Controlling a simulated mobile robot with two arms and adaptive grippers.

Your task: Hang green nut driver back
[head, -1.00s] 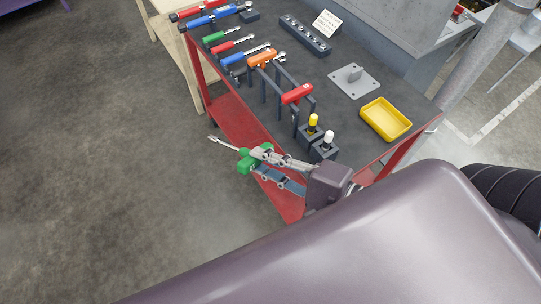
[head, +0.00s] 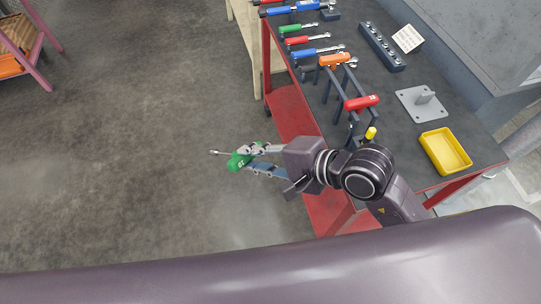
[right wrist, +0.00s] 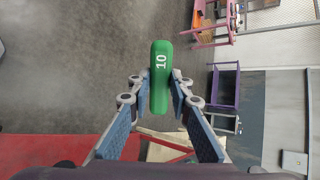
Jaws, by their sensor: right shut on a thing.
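The green nut driver (head: 240,162) has a T-shaped green handle and a metal shaft that points left in the head view. My right gripper (head: 247,160) is shut on its handle and holds it in the air, left of the red bench, over the floor. In the right wrist view the green handle (right wrist: 161,78), marked 10, sits between the two fingertips (right wrist: 160,92). On the bench, dark rack posts (head: 351,82) carry an orange-handled driver (head: 334,61) and a red-handled driver (head: 361,103). My left gripper is not in view.
A yellow-topped tool (head: 370,133) stands beside my right arm. Open floor lies left.

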